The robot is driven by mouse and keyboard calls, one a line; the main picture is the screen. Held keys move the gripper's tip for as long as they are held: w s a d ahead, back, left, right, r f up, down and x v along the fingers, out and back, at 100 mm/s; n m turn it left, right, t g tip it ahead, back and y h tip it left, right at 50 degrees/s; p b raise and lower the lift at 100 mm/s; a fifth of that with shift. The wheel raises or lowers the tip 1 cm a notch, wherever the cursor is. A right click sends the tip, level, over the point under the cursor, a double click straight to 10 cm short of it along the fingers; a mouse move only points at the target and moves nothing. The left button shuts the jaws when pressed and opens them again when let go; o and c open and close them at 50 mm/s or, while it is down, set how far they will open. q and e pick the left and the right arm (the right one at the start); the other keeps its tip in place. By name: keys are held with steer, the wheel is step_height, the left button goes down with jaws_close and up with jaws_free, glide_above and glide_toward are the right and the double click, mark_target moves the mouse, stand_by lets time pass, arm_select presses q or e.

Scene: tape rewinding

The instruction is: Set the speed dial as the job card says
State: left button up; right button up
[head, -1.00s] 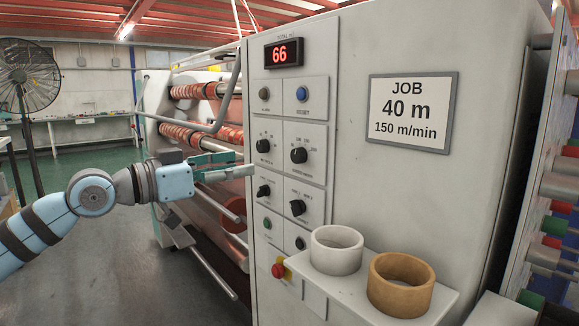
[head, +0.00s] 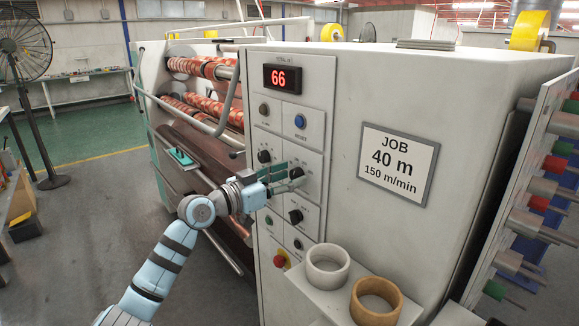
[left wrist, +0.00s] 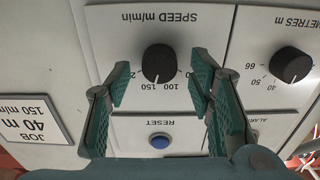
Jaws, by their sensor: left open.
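The black speed dial (left wrist: 158,63) shows upside down in the left wrist view, under the label SPEED m/min. Its scale shows 100 and 150 near the knob; I cannot tell its exact setting. In the head view the speed dial (head: 297,173) sits right of the metres dial (head: 264,156). The job card (head: 397,163) reads 40 m and 150 m/min. My left gripper (head: 288,178) is open in front of the speed dial. In the left wrist view its green fingers (left wrist: 160,85) stand either side of the knob; contact is not clear. My right gripper is not in view.
The red display (head: 282,78) reads 66. The blue reset button (head: 300,121) is above the speed dial. More knobs and a red emergency button (head: 280,261) are below. A white roll core (head: 327,266) and a brown one (head: 375,301) stand on a shelf.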

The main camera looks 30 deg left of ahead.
arm_select(q)
steer(key=shift+w+d, duration=0.15)
steer(key=shift+w, duration=0.15)
steer(key=shift+s, duration=0.1)
steer(key=shift+c, duration=0.2)
jaws_close()
steer(key=shift+f+m+b, duration=0.15)
steer(key=shift+m+b, duration=0.25)
steer(key=shift+b, duration=0.3)
steer(key=shift+o, duration=0.2)
jaws_free()
